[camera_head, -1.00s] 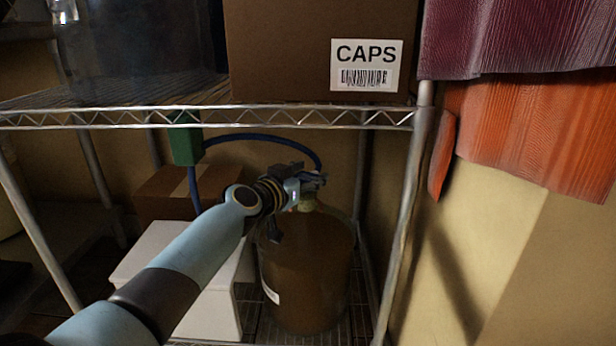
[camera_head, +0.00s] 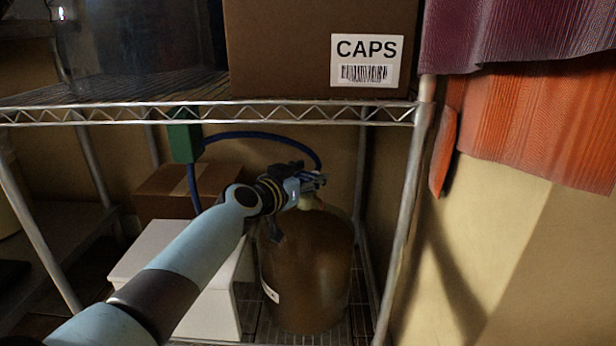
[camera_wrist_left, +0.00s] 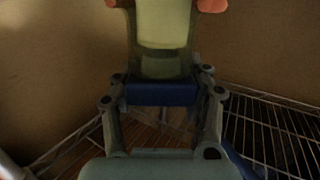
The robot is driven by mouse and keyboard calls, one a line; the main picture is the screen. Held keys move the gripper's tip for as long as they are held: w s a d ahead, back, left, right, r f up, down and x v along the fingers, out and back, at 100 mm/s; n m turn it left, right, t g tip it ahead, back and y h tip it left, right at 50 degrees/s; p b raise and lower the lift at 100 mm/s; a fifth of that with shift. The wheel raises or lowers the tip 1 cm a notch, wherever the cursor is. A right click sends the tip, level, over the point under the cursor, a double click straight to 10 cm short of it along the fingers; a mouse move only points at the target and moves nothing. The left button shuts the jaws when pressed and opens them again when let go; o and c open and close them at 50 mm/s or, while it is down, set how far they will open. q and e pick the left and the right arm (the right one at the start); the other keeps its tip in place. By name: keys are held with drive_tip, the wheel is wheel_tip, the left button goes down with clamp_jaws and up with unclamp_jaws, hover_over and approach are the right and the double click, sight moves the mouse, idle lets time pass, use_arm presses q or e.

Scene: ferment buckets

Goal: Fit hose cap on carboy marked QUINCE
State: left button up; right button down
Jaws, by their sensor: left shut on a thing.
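The carboy (camera_head: 312,265) is a large brown vessel standing on the lower shelf. A white label (camera_head: 270,292) shows edge-on on its left side and I cannot read it. My left gripper (camera_head: 313,181) is at the carboy's pale neck (camera_head: 306,203), directly above its shoulder. In the left wrist view the gripper (camera_wrist_left: 161,8) is shut on a pale green piece, which looks like the hose cap (camera_wrist_left: 163,28). The blue hose (camera_head: 262,136) arches from the left to the gripper. The gripper hides the joint between cap and neck, so I cannot tell whether they touch. My right gripper is not in view.
A green box (camera_head: 184,143) hangs under the upper shelf's wire edge (camera_head: 200,115). A white box (camera_head: 165,262) and a cardboard box (camera_head: 180,187) stand left of the carboy. A shelf post (camera_head: 405,210) rises to its right. The CAPS box (camera_head: 290,50) sits above.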

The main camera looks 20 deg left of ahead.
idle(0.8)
use_arm(q)
drive_tip(key=o, duration=1.2)
